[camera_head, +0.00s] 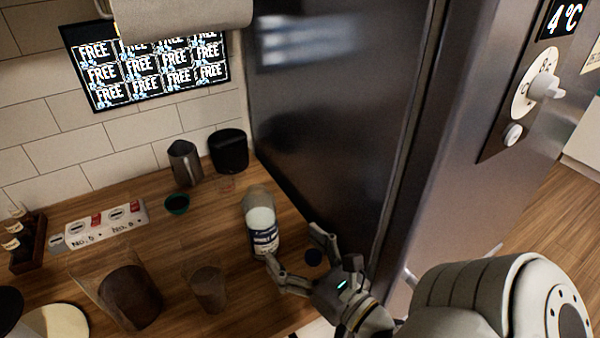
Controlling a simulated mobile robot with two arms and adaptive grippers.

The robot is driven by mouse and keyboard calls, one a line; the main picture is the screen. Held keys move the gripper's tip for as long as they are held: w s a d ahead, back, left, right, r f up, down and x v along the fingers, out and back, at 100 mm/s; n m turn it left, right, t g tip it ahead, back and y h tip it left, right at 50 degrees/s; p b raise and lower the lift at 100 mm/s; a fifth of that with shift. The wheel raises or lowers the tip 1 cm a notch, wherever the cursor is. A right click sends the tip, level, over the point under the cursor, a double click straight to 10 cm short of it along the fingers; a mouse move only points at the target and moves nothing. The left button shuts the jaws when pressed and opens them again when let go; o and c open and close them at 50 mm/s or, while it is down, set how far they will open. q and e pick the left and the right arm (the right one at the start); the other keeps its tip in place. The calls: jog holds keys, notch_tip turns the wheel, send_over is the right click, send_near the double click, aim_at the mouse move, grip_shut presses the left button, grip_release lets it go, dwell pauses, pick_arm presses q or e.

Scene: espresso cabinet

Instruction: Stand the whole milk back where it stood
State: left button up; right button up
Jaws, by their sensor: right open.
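My right gripper (292,246) is open just in front of the bottle. One fingertip is near the bottle's lower end and the other is apart to its right. I cannot tell whether the near fingertip touches it. My left gripper is not in view.
The fridge (335,110) walls off the right side. A metal pitcher (185,163), a black canister (229,151) and a small green bowl (176,204) stand behind.

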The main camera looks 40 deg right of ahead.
jog(key=shift+s+f, duration=0.1)
jog(key=shift+s, duration=0.35)
